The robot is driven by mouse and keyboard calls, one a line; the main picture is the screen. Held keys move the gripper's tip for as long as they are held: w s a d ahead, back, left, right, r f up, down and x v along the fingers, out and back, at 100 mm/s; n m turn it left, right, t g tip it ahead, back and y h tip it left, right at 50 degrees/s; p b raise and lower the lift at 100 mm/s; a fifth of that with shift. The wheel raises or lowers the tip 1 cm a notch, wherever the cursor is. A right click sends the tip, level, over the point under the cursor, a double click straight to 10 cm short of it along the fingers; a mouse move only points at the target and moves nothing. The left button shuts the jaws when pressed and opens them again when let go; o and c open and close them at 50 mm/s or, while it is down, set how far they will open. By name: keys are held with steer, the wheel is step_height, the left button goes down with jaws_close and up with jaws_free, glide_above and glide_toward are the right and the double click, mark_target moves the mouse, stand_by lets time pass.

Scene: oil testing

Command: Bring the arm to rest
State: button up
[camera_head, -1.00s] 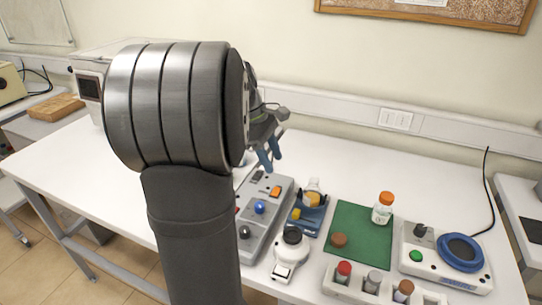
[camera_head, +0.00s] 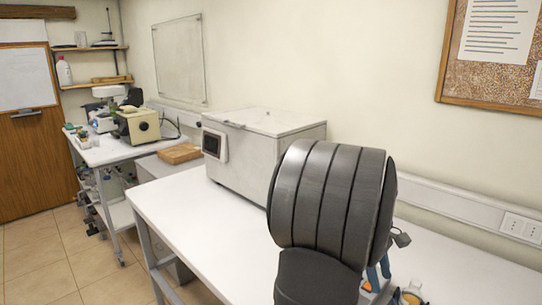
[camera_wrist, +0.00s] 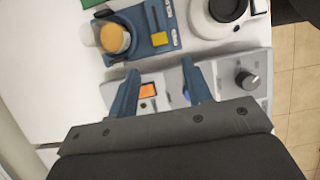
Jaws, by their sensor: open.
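My arm fills the lower right of the head view, and my gripper (camera_head: 378,275) shows only in part behind it. In the wrist view my gripper (camera_wrist: 160,70) has its two blue fingers spread apart with nothing between them. The fingers are over a grey control panel (camera_wrist: 220,80) with an orange switch and a dark knob. Whether they touch the panel I cannot tell.
A blue device (camera_wrist: 160,35) holding a jar with an orange top is beyond the fingers. A white round device (camera_wrist: 205,22) is beside it. A large white box (camera_head: 255,150) stands on the white table (camera_head: 190,230), whose left front is clear.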

steer(key=x, duration=0.9)
steer(key=shift+s+d+f, duration=0.15)
steer(key=shift+f, duration=0.2)
steer(key=shift+s+d, duration=0.15)
